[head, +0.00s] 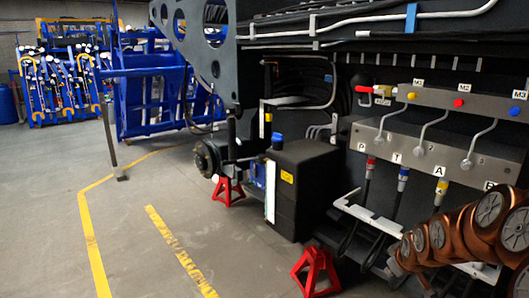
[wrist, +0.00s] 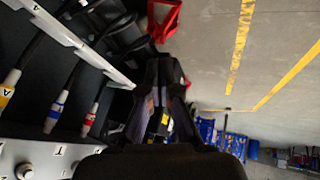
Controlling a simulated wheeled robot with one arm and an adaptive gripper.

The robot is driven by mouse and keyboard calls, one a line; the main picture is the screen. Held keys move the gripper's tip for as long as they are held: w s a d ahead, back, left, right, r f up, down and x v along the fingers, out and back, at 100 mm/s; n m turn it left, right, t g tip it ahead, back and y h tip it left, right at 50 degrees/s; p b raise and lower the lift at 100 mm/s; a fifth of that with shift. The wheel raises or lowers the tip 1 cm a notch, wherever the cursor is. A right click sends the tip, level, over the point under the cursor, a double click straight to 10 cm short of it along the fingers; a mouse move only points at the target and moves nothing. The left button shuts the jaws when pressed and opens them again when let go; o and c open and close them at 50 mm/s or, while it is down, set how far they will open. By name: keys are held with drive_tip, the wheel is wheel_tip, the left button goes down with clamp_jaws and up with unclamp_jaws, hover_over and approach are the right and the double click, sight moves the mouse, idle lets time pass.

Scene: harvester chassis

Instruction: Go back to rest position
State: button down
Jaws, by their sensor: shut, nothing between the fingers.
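My gripper (wrist: 162,72) shows in the wrist view, dark, with its fingers converging at the tips and nothing held between them. It is in open air beside the chassis. In the head view my copper-coloured arm enters at the lower right, in front of the hydraulic manifold (head: 438,150); I cannot make out the fingers there. The manifold carries labels P, T, A and B, with red, blue and yellow hose fittings below. In the wrist view, which is turned over, the manifold (wrist: 40,158) is at the lower left.
Red jack stands (head: 316,272) (head: 228,191) stand under the chassis. A black box (head: 303,190) juts out at the middle. A white bracket (head: 375,225) sticks out below the hoses. Blue racks (head: 150,92) stand at the back. The floor (head: 130,230) at left is clear, with yellow lines.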

drive_tip(key=s+a+r+m+g+p, duration=0.1)
drive_tip(key=s+a+r, duration=0.4)
drive_tip(key=s, duration=0.8)
drive_tip(key=s+a+r+m+g+p, duration=0.2)
drive_tip(key=s+a+r+g+p, duration=0.2)
drive_tip(key=s+a, duration=0.3)
drive_tip(key=s+a+r+m+g+y+p, duration=0.1)
drive_tip(key=s+a+r+g+p, duration=0.2)
drive_tip(key=s, duration=1.5)
drive_tip(key=a+r+p, duration=0.1)
drive_tip(key=a+r, duration=0.2)
drive_tip(key=shift+s+a+r+m, duration=0.15)
drive_tip(key=shift+s+r+m, duration=0.15)
drive_tip(key=shift+r+m, duration=0.1)
